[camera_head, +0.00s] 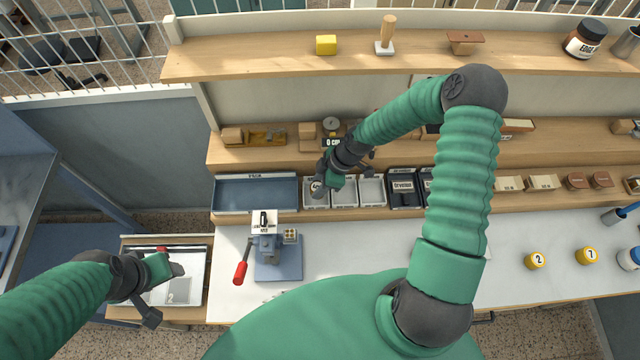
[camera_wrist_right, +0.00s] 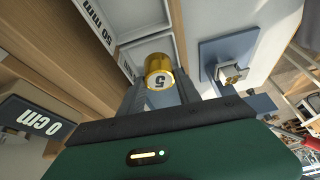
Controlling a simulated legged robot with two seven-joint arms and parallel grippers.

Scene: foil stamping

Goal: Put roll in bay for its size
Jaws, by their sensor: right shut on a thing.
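A gold foil roll (camera_wrist_right: 160,80) with a white end marked 5 is held between the fingers of my right gripper (camera_wrist_right: 163,92), which is shut on it. In the head view my right gripper (camera_head: 322,186) hangs over the leftmost of several small grey bays (camera_head: 345,192) at the back of the bench. In the wrist view a bay wall (camera_wrist_right: 132,58) lies close behind the roll, and a label reading 50 mm (camera_wrist_right: 97,24) shows. I cannot tell whether the roll touches the bay. My left gripper (camera_head: 172,268) is over a tray at left; its jaws are unclear.
A blue tray (camera_head: 255,193) lies left of the bays, black bins (camera_head: 403,188) right of them. A stamping press (camera_head: 277,258) with a red handle stands in front. Yellow rolls marked 2 (camera_head: 536,260) and 7 (camera_head: 586,255) stand at right.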

